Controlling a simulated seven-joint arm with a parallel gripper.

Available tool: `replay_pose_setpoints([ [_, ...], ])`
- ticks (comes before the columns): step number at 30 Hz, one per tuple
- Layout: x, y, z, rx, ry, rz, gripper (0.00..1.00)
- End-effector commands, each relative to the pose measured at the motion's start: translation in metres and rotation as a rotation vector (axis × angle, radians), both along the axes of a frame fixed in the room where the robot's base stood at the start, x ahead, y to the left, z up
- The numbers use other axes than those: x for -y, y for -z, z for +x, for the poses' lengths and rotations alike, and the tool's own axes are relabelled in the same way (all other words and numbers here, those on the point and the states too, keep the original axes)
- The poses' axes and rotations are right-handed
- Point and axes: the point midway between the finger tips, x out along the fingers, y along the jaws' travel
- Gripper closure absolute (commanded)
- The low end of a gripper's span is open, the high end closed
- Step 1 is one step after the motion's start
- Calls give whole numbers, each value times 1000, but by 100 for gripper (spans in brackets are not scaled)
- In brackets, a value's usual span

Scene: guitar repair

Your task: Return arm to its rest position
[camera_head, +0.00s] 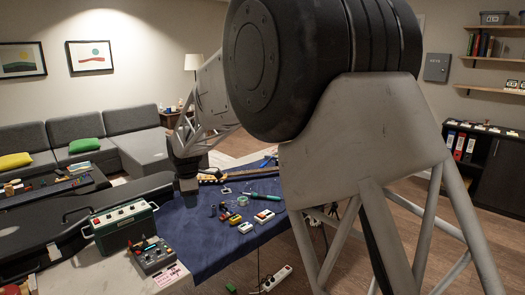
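My arm fills the middle and right of the head view and reaches back and left over the table. Its far end, with my gripper (188,188), hangs down above the blue cloth (205,245) near the guitar neck (222,177). The gripper is small and dark here, and its fingertips are not clear. I cannot tell whether it is open or holds anything. Part of the table and the guitar is hidden behind my arm.
Several small pedals (264,216), a roll of green tape (243,200) and a teal-handled tool (262,196) lie on the cloth. A green amplifier box (122,222), a grey mixer-like box (155,256) and a black guitar case (75,215) stand left. A power strip (278,278) lies on the floor.

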Motion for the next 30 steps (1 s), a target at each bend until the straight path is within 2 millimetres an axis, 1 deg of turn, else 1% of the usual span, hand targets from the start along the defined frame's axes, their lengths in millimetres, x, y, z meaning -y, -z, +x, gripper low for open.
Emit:
replay_pose_setpoints([
  [1, 17, -10, -6, 4, 44, 5, 69],
  [3, 37, -21, -14, 8, 109, 9, 69],
  [8, 83, -43, -36, 16, 256, 23, 69],
  [9, 95, -48, -42, 17, 294, 25, 69],
  [15, 149, -70, -75, 29, 477, 43, 69],
  [21, 200, -87, -112, 39, 663, 63, 69],
  [23, 214, -92, -125, 42, 718, 69, 69],
  [30, 268, -103, -177, 53, 939, 95, 69],
])
